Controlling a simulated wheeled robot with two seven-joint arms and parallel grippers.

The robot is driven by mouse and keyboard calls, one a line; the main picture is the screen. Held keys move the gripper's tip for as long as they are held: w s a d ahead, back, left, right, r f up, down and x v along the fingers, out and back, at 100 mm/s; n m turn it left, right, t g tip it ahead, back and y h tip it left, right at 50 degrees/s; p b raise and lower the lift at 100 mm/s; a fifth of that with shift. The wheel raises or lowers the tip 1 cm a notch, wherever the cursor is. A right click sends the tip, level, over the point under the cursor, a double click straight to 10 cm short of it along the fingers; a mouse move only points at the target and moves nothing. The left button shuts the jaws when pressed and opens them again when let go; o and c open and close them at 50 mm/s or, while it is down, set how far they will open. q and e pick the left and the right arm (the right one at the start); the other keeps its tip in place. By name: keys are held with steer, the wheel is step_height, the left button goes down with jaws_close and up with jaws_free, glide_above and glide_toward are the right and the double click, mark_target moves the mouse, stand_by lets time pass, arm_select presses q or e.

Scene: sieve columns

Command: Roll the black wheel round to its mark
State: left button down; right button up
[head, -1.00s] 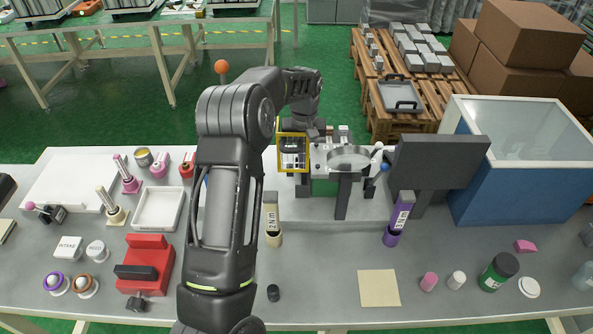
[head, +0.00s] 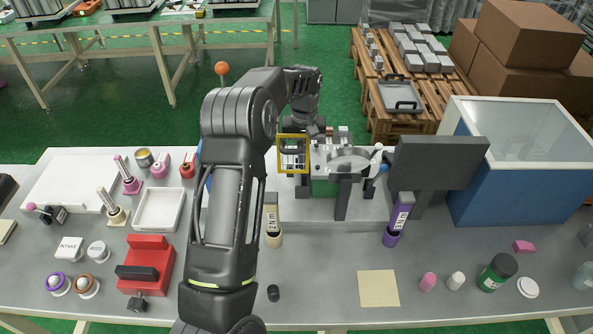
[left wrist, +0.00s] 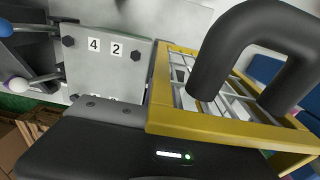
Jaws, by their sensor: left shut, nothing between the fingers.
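The black wheel cannot be made out with certainty in either view. In the left wrist view a thick black curved bar (left wrist: 215,55) stands over the yellow guard (left wrist: 200,122). Beside it is a grey plate (left wrist: 105,70) marked 4 and 2. My right gripper is not in view.
A tan tube (head: 273,220) and a purple tube (head: 397,220) stand before the machine. A dark panel (head: 438,165) and a blue bin (head: 495,180) stand to the right. A red block (head: 148,248) and a white tray (head: 158,208) lie left. The front middle bench is mostly clear.

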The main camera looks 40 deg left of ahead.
arm_select(q)
steer(key=shift+w+a+r+p, duration=0.15)
steer(key=shift+w+a+p, duration=0.25)
steer(key=shift+w+a, duration=0.15)
stand_by(0.6)
steer(key=shift+w+a+p, duration=0.3)
steer(key=shift+w+a, duration=0.1)
steer(key=shift+w, duration=0.25)
stand_by(0.9)
steer(key=shift+w+a+f, duration=0.35)
steer(key=shift+w+f, duration=0.05)
steer(key=shift+w, duration=0.1)
stand_by(0.6)
steer(key=shift+w+a+f, duration=0.15)
steer(key=shift+w+f, duration=0.05)
steer(key=shift+f, duration=0.2)
stand_by(0.7)
steer(key=shift+w+r, duration=0.1)
steer(key=shift+r, duration=2.5)
